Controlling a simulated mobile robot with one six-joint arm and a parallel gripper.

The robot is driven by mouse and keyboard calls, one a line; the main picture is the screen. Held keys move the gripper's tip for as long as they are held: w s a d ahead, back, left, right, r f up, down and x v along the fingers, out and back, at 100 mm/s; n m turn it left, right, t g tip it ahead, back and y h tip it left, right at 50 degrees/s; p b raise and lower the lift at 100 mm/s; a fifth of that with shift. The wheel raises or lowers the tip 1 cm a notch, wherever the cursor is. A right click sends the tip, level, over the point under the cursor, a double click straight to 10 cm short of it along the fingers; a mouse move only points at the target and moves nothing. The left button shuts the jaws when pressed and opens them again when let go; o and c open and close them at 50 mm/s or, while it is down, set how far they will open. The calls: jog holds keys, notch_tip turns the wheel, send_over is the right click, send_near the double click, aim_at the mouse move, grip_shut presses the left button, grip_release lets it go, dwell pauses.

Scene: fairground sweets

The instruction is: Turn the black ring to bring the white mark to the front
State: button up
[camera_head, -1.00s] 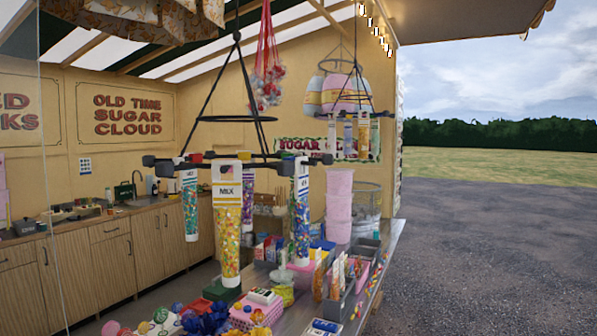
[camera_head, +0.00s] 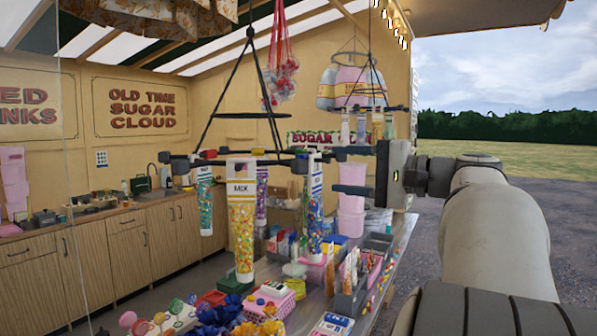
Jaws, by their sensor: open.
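A black ring (camera_head: 282,158) hangs from black rods in the middle of the view. Several clear tubes of coloured sweets hang around it, with a tube labelled MIX (camera_head: 241,222) at the front. A thinner black hoop (camera_head: 240,115) sits higher on the rods. My gripper (camera_head: 338,170) is open and empty, pointing left, at the right side of the ring. Its fingers look close to the ring's right end; I cannot tell whether they touch.
A second hanging rack (camera_head: 352,108) with tubes is further back, above pink tubs (camera_head: 351,205). Below the ring, the counter (camera_head: 396,262) is crowded with sweets, trays and boxes. A red net of balls (camera_head: 281,75) hangs behind. Open ground lies at the right.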

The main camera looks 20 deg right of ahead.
aim_at(300, 167)
jog(key=x, duration=0.9)
jog(key=shift+w+a, duration=0.25)
jog(key=shift+c, duration=0.5)
